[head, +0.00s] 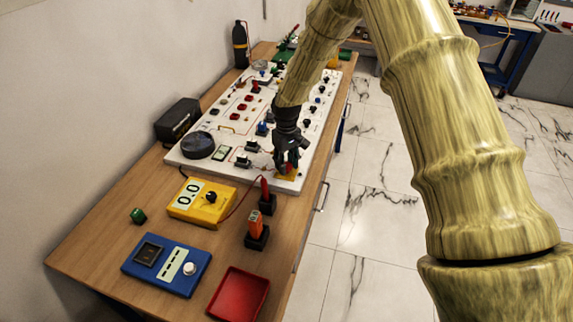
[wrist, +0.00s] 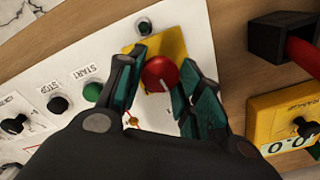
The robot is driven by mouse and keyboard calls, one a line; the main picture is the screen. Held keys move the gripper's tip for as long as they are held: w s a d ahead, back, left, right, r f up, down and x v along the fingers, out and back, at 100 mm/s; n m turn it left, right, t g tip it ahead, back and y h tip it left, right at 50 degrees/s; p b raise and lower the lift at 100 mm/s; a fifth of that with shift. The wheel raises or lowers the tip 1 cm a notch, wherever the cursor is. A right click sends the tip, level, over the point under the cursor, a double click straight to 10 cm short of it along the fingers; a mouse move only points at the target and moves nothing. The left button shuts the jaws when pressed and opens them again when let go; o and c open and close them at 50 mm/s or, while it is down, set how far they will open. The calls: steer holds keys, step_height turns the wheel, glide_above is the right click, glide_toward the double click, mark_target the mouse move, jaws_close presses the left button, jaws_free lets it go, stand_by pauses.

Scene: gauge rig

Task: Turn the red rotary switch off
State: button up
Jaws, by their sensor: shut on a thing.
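In the head view my gripper (head: 287,165) reaches down to the near right corner of the panel, over the yellow plate (head: 287,174). The knob is mostly hidden there by the fingers.
Green START (wrist: 92,92) and black STOP (wrist: 58,104) buttons sit beside the yellow plate. A yellow meter (head: 187,207), a red probe in a black holder (head: 267,203), an orange tool (head: 256,226), a blue box (head: 150,262) and a red tray (head: 228,302) stand nearer on the table.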

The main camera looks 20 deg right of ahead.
mark_target(287, 165)
steer(key=n, duration=0.3)
steer(key=shift+n, duration=0.4)
steer(key=shift+n+b, duration=0.3)
steer(key=shift+n, duration=1.5)
steer(key=o, duration=1)
steer(key=shift+o, duration=0.2)
step_height(287, 165, up, 12)
